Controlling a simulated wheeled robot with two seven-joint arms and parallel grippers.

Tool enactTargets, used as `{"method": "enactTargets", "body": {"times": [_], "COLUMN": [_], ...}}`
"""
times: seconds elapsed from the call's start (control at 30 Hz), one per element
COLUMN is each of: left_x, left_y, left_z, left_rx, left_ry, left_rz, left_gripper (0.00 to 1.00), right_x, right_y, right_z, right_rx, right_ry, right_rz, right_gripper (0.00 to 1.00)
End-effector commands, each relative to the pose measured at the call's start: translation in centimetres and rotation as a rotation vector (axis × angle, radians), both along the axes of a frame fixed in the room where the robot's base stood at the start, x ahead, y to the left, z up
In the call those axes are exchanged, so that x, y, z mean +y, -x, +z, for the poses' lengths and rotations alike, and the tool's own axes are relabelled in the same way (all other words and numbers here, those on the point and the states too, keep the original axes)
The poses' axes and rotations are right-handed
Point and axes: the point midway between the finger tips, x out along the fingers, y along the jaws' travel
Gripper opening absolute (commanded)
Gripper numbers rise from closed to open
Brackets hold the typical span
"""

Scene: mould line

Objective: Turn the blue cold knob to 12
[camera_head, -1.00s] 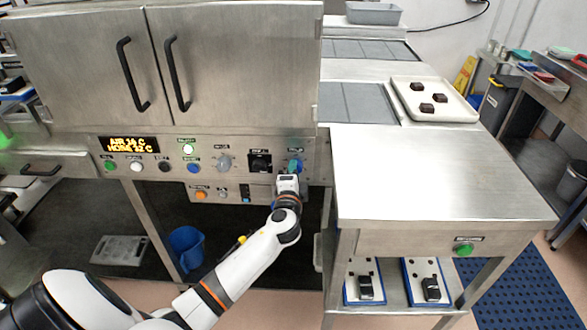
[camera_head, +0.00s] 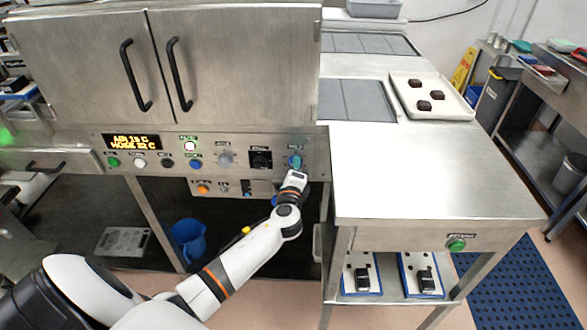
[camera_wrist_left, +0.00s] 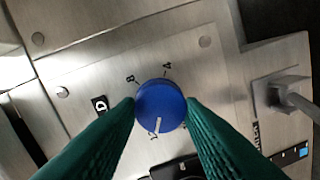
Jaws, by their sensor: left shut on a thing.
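The blue cold knob (camera_wrist_left: 160,105) is on the steel control panel (camera_wrist_left: 215,85) in the left wrist view. Its white pointer line faces the bottom of the picture, at a partly hidden label that starts with 1. Labels 8 and 4 are above the knob. My left gripper (camera_head: 295,165) is at the right end of the panel in the head view. Its green fingers are shut on the knob, one on each side, as the left wrist view (camera_wrist_left: 161,112) shows. In the head view the fingers mostly cover the knob. My right gripper is in neither view.
A black switch (camera_head: 260,159) and a grey knob (camera_head: 225,158) sit left of my gripper. A lit display (camera_head: 131,142) is at the panel's left. A steel table (camera_head: 425,180) stands close on the right. A blue bucket (camera_head: 188,240) is under the panel.

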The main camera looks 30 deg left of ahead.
Motion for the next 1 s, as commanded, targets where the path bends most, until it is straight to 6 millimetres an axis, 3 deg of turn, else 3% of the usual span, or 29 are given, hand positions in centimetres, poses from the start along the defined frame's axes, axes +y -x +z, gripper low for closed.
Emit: {"method": "enactTargets", "body": {"times": [0.27, 0.3, 0.4, 0.77, 1.0], "left_x": [0.0, 0.0, 0.0, -0.2, -2.0], "left_y": [0.0, 0.0, 0.0, 0.3, 3.6], "left_z": [-0.2, -0.2, -0.1, -0.1, 0.0], "left_rx": [0.003, 0.003, 0.001, 0.000, 0.000], "left_ry": [0.002, 0.002, 0.002, 0.002, 0.005], "left_rz": [0.000, 0.000, 0.000, 0.000, -0.002], "left_gripper": [0.12, 0.40, 0.56, 0.57, 0.57], "right_x": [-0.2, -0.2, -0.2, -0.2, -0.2], "right_y": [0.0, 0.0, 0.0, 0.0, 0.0], "right_z": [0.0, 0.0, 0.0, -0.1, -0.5], "right_rx": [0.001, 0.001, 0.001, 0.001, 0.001], "right_ry": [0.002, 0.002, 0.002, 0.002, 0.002], "right_rz": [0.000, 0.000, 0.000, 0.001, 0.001], "right_gripper": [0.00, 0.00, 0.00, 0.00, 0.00]}}
